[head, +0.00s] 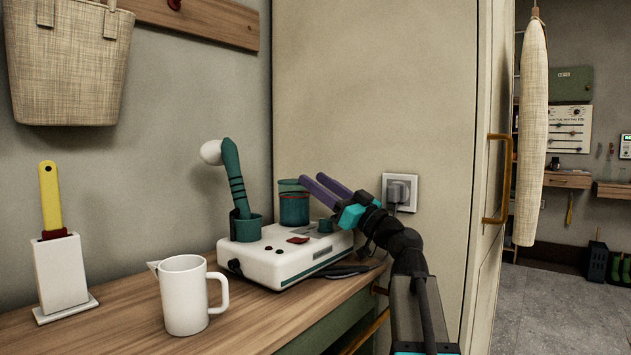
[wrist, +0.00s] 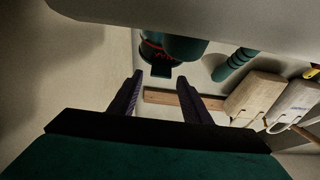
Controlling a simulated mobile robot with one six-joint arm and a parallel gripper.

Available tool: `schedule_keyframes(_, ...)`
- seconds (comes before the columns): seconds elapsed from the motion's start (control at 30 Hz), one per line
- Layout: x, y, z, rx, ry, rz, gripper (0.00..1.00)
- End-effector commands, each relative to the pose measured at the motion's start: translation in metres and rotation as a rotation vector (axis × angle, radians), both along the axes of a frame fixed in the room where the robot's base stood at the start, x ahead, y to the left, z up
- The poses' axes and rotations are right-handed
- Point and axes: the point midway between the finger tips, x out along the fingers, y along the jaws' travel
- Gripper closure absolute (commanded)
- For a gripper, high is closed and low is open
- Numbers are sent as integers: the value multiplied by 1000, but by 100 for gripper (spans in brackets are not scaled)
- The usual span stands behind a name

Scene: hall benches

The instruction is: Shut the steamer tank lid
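The steamer (head: 275,252) is a white box on the wooden bench. Its green tank (head: 293,210) with a red rim stands at the back of the box. A green piece that looks like the lid (head: 290,185) rises above and behind the rim, seemingly raised; its exact angle is hard to tell. My gripper (head: 312,181) is open and empty, its purple fingers just right of the lid and tank top. In the wrist view my gripper (wrist: 158,76) has its fingers apart, with the dark green tank (wrist: 185,47) beyond them. No contact is clear.
A green-handled steamer head (head: 236,180) stands in a holder at the box's left. A white mug (head: 186,296) and a yellow-handled brush (head: 52,205) in a white stand are on the bench (head: 120,325). A wall socket (head: 400,192) is behind my arm.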

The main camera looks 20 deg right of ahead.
Motion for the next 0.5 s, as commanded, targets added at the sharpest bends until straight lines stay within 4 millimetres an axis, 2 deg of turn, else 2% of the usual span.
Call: schedule_keyframes(0.5, -53, -28, -30, 0, 1, -2, 56)
